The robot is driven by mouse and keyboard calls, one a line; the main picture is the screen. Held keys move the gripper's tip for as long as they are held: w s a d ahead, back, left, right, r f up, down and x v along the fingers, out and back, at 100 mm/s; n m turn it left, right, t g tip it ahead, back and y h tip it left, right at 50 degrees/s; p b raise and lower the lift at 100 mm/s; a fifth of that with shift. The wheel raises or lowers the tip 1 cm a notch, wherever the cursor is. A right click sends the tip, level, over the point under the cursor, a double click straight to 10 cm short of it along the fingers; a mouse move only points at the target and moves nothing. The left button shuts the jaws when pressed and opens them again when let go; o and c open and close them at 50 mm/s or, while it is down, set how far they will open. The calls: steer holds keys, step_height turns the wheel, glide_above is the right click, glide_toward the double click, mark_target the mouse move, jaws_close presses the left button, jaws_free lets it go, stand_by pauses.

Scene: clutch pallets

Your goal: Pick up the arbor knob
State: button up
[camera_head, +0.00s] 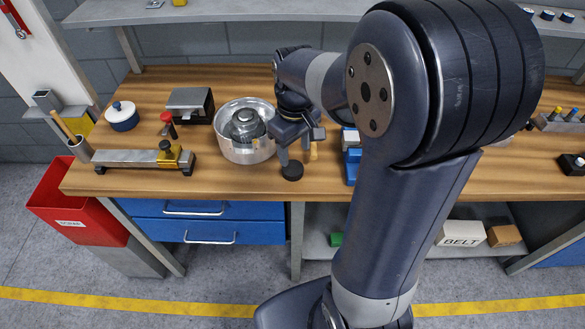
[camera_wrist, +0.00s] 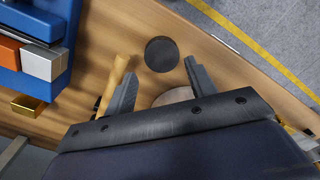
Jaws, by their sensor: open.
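A round black knob, which I take to be the arbor knob (camera_head: 292,171), stands on the wooden bench near its front edge. In the wrist view the knob (camera_wrist: 161,54) shows as a dark disc just beyond and between the fingertips. My gripper (camera_head: 293,152) is open and empty, pointing down above the knob. In the wrist view its two fingers (camera_wrist: 160,72) are spread, one to each side of the knob's line. I cannot tell the exact height gap between fingertips and knob.
A wooden handle (camera_wrist: 121,72) lies close beside the left finger in the wrist view. A metal pot (camera_head: 237,151) stands left of my gripper. A blue item (camera_head: 351,168) with metal blocks is to the right. The bench (camera_head: 235,180) front strip is clear.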

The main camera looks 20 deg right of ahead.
mark_target(293, 167)
steer(key=shift+w+a+f, duration=0.1)
steer(key=shift+w+f, duration=0.05)
steer(key=shift+f, duration=1.5)
steer(key=shift+w+a+f, duration=0.1)
steer(key=shift+f, duration=1.55)
steer(key=c, duration=0.7)
step_height(293, 167, up, 10)
